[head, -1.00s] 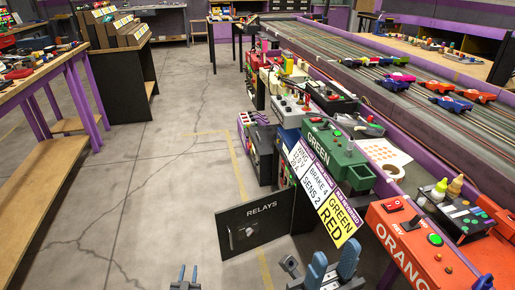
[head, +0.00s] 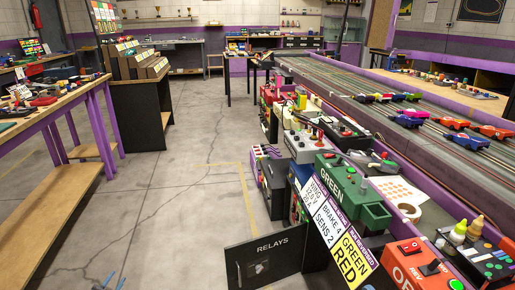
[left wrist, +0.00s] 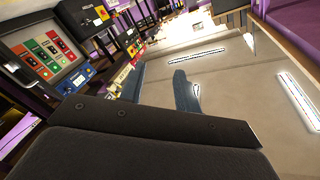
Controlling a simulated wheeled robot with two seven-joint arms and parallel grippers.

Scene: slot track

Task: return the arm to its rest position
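My left gripper (head: 109,283) shows only as two bluish fingertips at the bottom edge of the head view, over bare floor to the left of the RELAYS box. The tips are apart with nothing seen between them. In the left wrist view its dark blue fingers (left wrist: 166,92) stand apart behind the dark gripper body, which hides their lower parts. No held object shows there. My right gripper cannot be made out in the head view now.
The black RELAYS box (head: 270,257) stands on the floor right of my left gripper. The slot track (head: 350,75) and control boxes, including a green one (head: 345,190), line the right. A purple-legged workbench (head: 62,110) stands left. The floor (head: 190,190) between is clear.

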